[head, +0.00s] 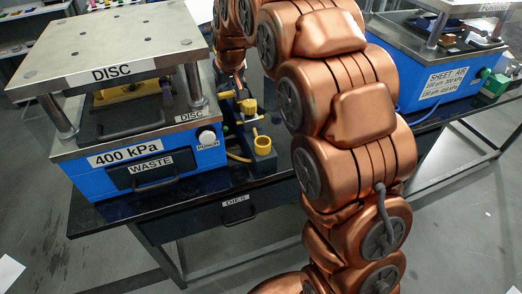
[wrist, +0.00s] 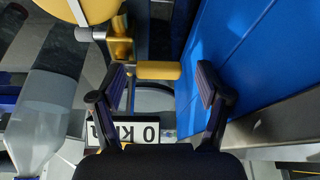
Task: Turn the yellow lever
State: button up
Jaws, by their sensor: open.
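The yellow lever (wrist: 158,70) shows in the wrist view as a short yellow bar joined at its left to a brass-coloured fitting (wrist: 119,46). My gripper (wrist: 160,82) is open, with one dark finger on each side of the lever's end. I see a gap between the bar and the right finger; whether the left finger touches it I cannot tell. In the head view, yellow parts stand beside the blue press (head: 212,150), but my copper arm crosses near them and I cannot make out the gripper clearly.
A blue wall (wrist: 240,60) runs close along the right in the wrist view. A clear cylinder (wrist: 45,115) stands at left, and an upside-down kPa label (wrist: 140,132) lies below the lever. In the head view, a yellow cup-shaped part (head: 262,144) stands right of the press.

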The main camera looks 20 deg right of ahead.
jog(key=n+p, duration=0.1)
jog(key=n, duration=0.1)
jog(key=s+n+y+p, duration=0.1)
jog(key=d+n+y+p, duration=0.1)
jog(key=n, duration=0.1)
jog(key=shift+s+d+r+n+g, duration=0.1)
jog(key=shift+s+r+n+g, duration=0.1)
jog(key=shift+s+n+g, duration=0.15)
jog(key=n+p, duration=0.1)
jog(key=d+n+g+y+p, duration=0.1)
jog(key=n+p, duration=0.1)
jog(key=s+n+p, duration=0.1)
jog(key=n+p, duration=0.1)
jog(key=shift+d+g, duration=0.25)
jog(key=shift+d, duration=0.1)
jog(key=shift+d+r, duration=0.2)
jog(key=shift+r, duration=0.15)
jog(key=b+v, duration=0.3)
jog(key=v, duration=0.3)
jog(key=s+a+f+m+g+h+b, duration=0.1)
jog(key=s+a+f+m, duration=0.1)
jog(key=s, duration=1.2)
jog(key=s+a+f+m+g+h+b, duration=0.1)
jog(key=s+m, duration=0.4)
jog(key=s, duration=0.9)
jog(key=shift+s+a+f+g+b, duration=0.3)
jog(key=shift+s+a+f+g, duration=0.15)
jog(key=shift+a, duration=0.95)
